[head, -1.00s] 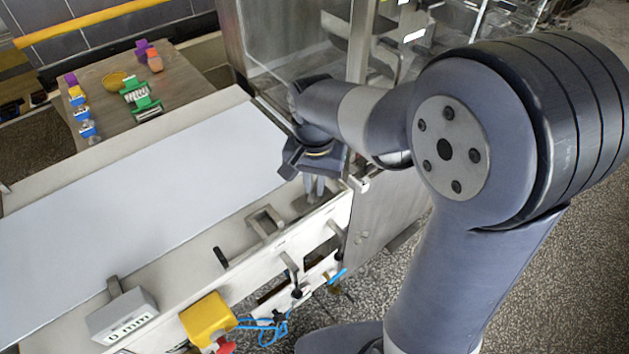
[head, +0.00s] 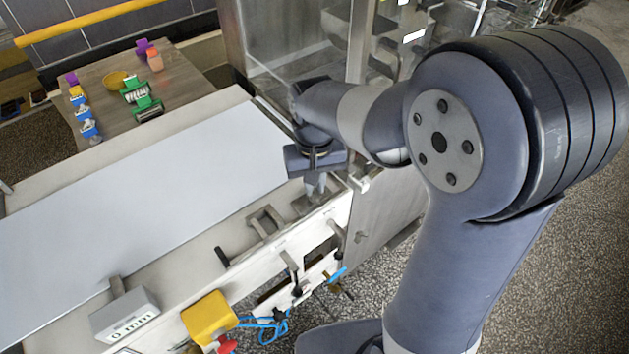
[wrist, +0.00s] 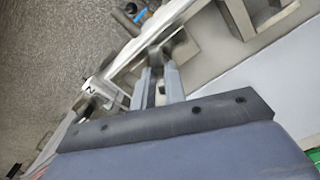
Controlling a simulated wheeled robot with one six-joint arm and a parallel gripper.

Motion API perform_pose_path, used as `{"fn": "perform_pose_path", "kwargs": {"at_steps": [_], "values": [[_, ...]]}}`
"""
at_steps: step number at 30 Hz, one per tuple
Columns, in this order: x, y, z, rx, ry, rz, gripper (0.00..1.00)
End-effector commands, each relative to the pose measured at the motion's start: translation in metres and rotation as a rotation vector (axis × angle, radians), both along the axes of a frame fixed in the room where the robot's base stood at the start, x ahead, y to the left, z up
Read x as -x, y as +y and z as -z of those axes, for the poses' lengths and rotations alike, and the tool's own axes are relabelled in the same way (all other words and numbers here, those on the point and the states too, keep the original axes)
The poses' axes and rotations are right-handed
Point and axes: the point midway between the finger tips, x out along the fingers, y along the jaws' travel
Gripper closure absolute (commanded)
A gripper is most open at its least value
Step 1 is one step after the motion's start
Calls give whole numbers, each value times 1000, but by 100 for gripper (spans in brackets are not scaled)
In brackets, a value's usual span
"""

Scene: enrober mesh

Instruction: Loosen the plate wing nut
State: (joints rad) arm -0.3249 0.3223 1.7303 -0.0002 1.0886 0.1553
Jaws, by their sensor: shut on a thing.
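My gripper (head: 315,190) points down at the near right end of the conveyor frame, beside the tall steel and glass housing. In the wrist view its two fingers (wrist: 158,70) are closed on a small grey part, the plate wing nut (wrist: 157,58), at the frame's edge. The fingers hide most of the nut, and its wings cannot be made out. In the head view the nut is hidden behind the fingertips.
A steel bracket (head: 265,222) stands on the frame just left of the gripper. A grey "0 mm" readout box (head: 124,315) and a yellow box (head: 209,318) sit further left. The white belt (head: 140,200) is clear. Coloured items lie on a wooden table (head: 115,110) behind.

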Motion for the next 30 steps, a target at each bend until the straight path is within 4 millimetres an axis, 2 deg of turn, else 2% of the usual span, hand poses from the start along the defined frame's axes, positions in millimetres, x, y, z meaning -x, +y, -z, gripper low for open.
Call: {"fn": "perform_pose_path", "kwargs": {"at_steps": [30], "values": [[0, 0, 0, 0, 1, -391, 100]]}}
